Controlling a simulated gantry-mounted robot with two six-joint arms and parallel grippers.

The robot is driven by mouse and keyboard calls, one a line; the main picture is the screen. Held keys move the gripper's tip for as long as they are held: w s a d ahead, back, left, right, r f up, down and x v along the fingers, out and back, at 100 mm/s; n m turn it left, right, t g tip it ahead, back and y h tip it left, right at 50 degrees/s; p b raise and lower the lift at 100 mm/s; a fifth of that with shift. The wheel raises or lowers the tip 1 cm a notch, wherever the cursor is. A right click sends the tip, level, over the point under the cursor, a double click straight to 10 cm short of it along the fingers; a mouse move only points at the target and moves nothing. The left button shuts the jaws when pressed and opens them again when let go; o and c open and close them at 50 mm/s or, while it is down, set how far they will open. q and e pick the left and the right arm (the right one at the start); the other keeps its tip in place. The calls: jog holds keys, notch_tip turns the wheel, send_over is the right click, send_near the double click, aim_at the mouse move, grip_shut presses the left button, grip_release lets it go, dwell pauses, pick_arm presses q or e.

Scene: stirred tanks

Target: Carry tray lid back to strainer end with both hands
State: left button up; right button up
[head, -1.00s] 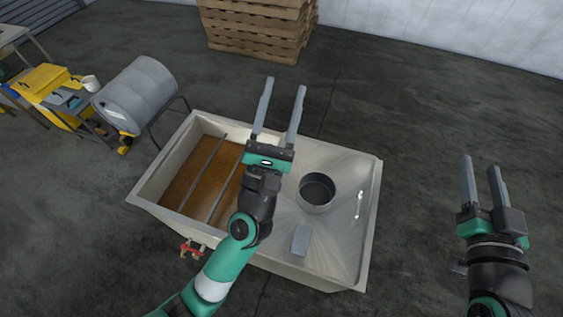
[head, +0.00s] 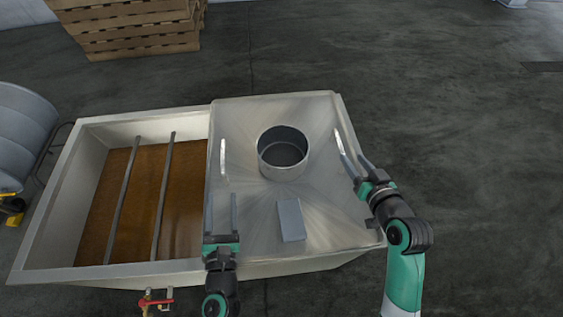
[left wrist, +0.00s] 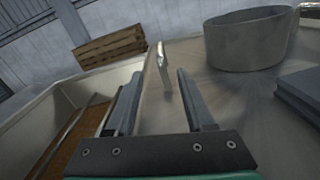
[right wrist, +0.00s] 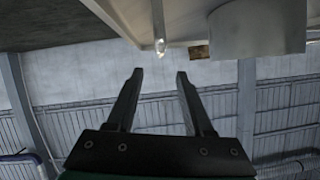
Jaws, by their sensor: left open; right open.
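The tray lid (head: 250,215) is a grey metal sheet covering the right part of the rectangular tank. It has a bright handle (head: 223,158) along its left side and another handle (head: 343,152) along its right side. My left gripper (head: 221,198) is open and empty at the lid's left edge, nearer the front than the left handle. In the left wrist view this handle (left wrist: 163,66) stands ahead between the fingers. My right gripper (head: 358,163) is open beside the right handle. In the right wrist view that handle (right wrist: 160,30) lies ahead, beyond the fingertips. I cannot tell which end is the strainer end.
A round pot-like strainer or collar (head: 283,153) and a grey block (head: 291,220) sit on the lid. The tank's open left part holds brown liquid (head: 140,200) under two bars (head: 163,190). A red valve (head: 155,302) is at the front. Pallets (head: 130,25) stand behind.

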aim_at(223, 173)
pick_arm(q)
jog(key=shift+w, duration=0.1)
pick_arm(e)
jog(key=shift+w+f, duration=0.1)
pick_arm(q)
jog(key=shift+w, duration=0.4)
pick_arm(e)
jog(key=shift+w+f, duration=0.15)
jog(key=shift+w, duration=0.15)
pick_arm(q)
jog(key=w, duration=0.3)
jog(key=w+a, duration=0.1)
jog(key=w, duration=0.6)
jog(key=shift+w+a, duration=0.2)
jog(key=shift+w, duration=0.05)
pick_arm(e)
jog(key=x, duration=1)
jog(key=shift+w+a, duration=0.1)
jog(key=shift+w, duration=0.2)
jog(key=shift+f, duration=0.1)
pick_arm(q)
grip_shut()
pick_arm(e)
grip_shut()
